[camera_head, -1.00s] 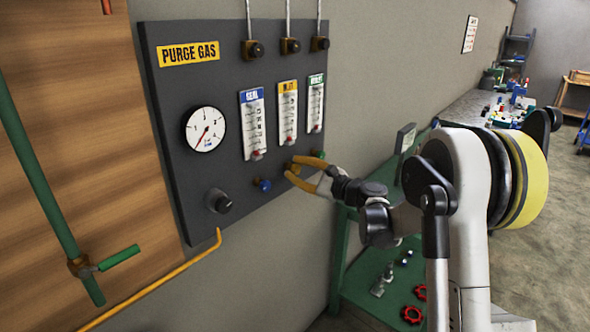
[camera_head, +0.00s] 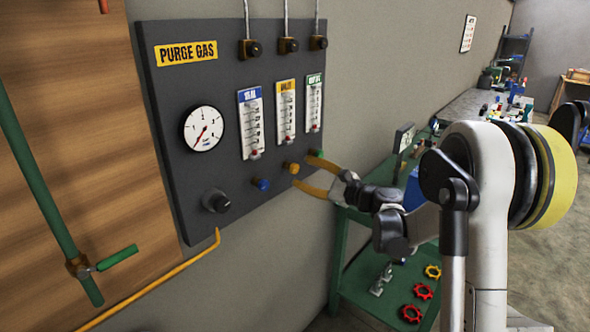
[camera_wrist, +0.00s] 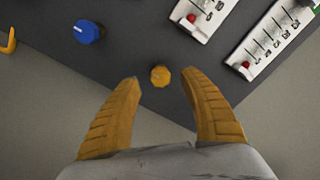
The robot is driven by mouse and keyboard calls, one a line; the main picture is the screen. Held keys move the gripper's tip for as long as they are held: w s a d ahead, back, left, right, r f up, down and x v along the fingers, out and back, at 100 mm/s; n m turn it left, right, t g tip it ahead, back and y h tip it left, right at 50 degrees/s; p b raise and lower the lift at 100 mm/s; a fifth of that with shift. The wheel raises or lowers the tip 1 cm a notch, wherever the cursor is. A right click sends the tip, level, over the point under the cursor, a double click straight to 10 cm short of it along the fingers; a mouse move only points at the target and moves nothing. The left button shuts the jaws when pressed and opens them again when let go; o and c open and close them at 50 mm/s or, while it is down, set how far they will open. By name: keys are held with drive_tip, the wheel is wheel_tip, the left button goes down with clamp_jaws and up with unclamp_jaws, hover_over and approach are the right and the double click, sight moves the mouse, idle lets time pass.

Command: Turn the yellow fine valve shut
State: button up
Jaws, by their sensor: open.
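The yellow fine valve (camera_head: 292,168) is a small knob low on the dark purge gas panel, below the yellow-labelled flowmeter (camera_head: 287,112). In the wrist view the yellow valve (camera_wrist: 160,76) shows whole, just beyond and between the fingertips. My gripper (camera_head: 300,172) has orange fingers spread wide and is empty. In the wrist view the fingers of my gripper (camera_wrist: 163,88) stand either side of the valve's line, apart from it. The blue knob (camera_head: 262,184) is to the left and the green knob (camera_head: 315,153) to the right.
A pressure gauge (camera_head: 204,129) and a black knob (camera_head: 216,201) are on the panel's left. A yellow pipe (camera_head: 160,278) runs below.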

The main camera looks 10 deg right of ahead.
drive_tip(key=v, duration=0.7)
drive_tip(key=shift+s+d, duration=0.2)
drive_tip(key=shift+s, duration=0.05)
drive_tip(key=s+a+n+g+h, duration=0.3)
drive_tip(key=s+a+n+g, duration=0.2)
drive_tip(key=s+a+n, duration=0.55)
drive_tip(key=s+d+f+n+h, duration=0.1)
drive_tip(key=s+n+h, duration=0.1)
drive_tip(key=s, duration=0.5)
drive_tip(key=s+d+f+n+g+h, duration=0.1)
drive_tip(key=s+f+n+h, duration=0.1)
drive_tip(key=s, duration=0.5)
drive_tip(key=s+d+f+n+g+h, duration=0.1)
drive_tip(key=s+f+n+h, duration=0.1)
drive_tip(key=s+n, duration=0.3)
drive_tip(key=s+h, duration=0.1)
drive_tip(key=s, duration=0.2)
drive_tip(key=shift+d+f+h, duration=0.25)
drive_tip(key=shift+d+h, duration=0.05)
drive_tip(key=shift+d, duration=0.1)
